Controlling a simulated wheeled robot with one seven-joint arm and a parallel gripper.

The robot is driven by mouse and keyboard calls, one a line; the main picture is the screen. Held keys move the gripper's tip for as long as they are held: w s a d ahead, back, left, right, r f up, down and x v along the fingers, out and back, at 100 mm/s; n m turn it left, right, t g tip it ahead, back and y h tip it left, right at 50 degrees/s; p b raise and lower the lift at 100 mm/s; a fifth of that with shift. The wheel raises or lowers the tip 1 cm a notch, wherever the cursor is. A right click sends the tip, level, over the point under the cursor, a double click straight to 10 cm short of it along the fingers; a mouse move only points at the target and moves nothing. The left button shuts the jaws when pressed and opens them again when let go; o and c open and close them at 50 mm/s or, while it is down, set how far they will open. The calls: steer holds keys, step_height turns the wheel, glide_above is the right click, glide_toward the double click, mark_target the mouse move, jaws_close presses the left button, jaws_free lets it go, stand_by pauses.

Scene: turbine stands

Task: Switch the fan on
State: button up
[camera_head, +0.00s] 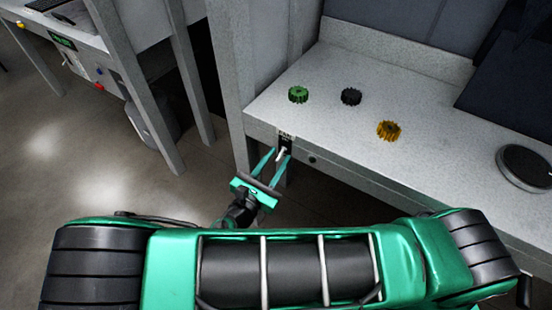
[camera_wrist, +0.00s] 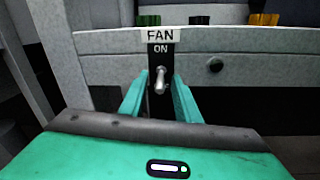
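The fan switch is a metal toggle lever on a dark plate (camera_wrist: 160,51) marked ON, under a white FAN label (camera_wrist: 160,35), on the front face of the grey bench. In the wrist view the lever (camera_wrist: 160,79) stands between my gripper's two green fingers. In the head view the lever (camera_head: 282,153) shows small at the bench front. My gripper (camera_head: 276,158) is open, with a finger on each side of the lever and a gap visible. Whether the fingertips touch the plate, and the lever's exact tilt, I cannot tell.
A green gear (camera_head: 298,94), a black gear (camera_head: 351,96) and an orange gear (camera_head: 388,130) lie on the bench top (camera_head: 310,140). A round dark disc (camera_head: 525,166) sits at the right. A dark round knob (camera_wrist: 215,65) is right of the switch. Grey posts stand at the left.

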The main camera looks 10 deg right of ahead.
mark_target(282, 150)
jaws_close()
steer(key=shift+r, duration=0.15)
steer(key=g+y, duration=0.1)
steer(key=r+g+y, duration=0.1)
steer(key=g, duration=0.1)
steer(key=shift+r, duration=0.3)
steer(key=g+y, duration=0.1)
steer(key=r+g+y, duration=0.1)
steer(key=g, duration=0.1)
steer(key=shift+w+d+r, duration=0.1)
steer(key=shift+w+r, duration=0.1)
steer(key=shift+w, duration=0.05)
steer(key=shift+w+d+r+m+g+y, duration=0.15)
steer(key=shift+r+m+g+y, duration=0.15)
steer(key=shift+g+y, duration=0.35)
steer(key=shift+w+r+g, duration=0.1)
steer(key=shift+g, duration=0.15)
jaws_free()
